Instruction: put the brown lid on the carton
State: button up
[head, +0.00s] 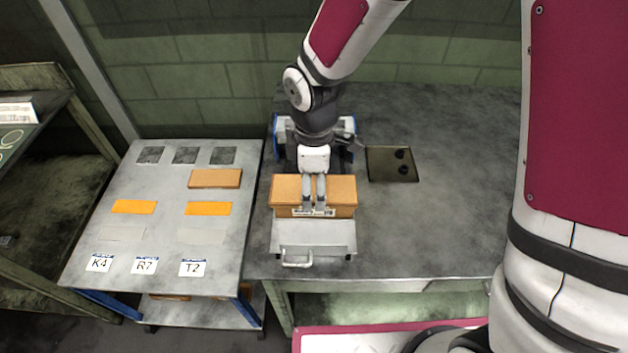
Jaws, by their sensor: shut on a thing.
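The carton (281,211) is a brown box behind a grey plate on the workbench. A flat brown top, which looks like the brown lid (340,187), lies over it. I cannot tell whether the lid is fully seated. My gripper (314,208) points down over the middle of the carton, its two grey fingers close together and shut on what appears to be the lid. The fingers hide part of the lid and the front label. Another brown slab (215,178), like a lid, lies on the left table.
The left table (165,245) holds orange plates (208,208), pale grey plates, dark squares and cards marked K4, R7 and T2. A grey plate with a handle (298,264) is before the carton. A dark tray (391,172) with black pieces lies right. The bench's right is clear.

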jog(key=o, duration=0.9)
notch_tip(320, 180, up, 12)
jog(key=shift+f, duration=0.1)
dwell(0.3)
dwell(0.3)
jog(key=s+d+r+m+t, duration=0.1)
jog(key=s+d+r+m, duration=0.3)
jog(key=s+d+m, duration=0.1)
jog(key=s+d+r+m+t, duration=0.2)
jog(key=s+d+r+m, duration=0.2)
jog(key=s+d+m, duration=0.1)
jog(key=s+d+r+m+t, duration=0.1)
jog(key=s+d+r+m, duration=0.3)
jog(key=d+m, duration=0.3)
jog(key=shift+s+d+m+t, duration=0.3)
jog(key=shift+s+d+t, duration=0.1)
jog(key=shift+s+d, duration=0.45)
